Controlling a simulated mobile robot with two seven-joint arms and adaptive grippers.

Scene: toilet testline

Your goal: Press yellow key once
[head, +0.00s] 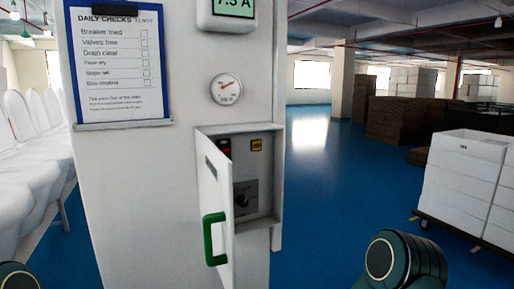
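A small yellow square key (256,145) with dark markings sits at the upper right of a recessed control panel (262,190) in a pale column. The panel's white door (214,185) stands partly open, hinged on the left, with a green handle (214,238). The door covers the panel's left part. A dark and red switch (225,147) shows just past the door's edge, left of the yellow key. A black rotary knob (242,201) is below. Neither gripper is in view; only rounded dark green parts of my arms show at the bottom left and bottom right.
A clipboard checklist (118,60), a round gauge (226,89) and a display reading 7.5 A (233,7) are on the column. White toilet parts (30,160) line the left. Stacked white boxes (465,185) stand on a cart at right. Blue floor (330,200) between is clear.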

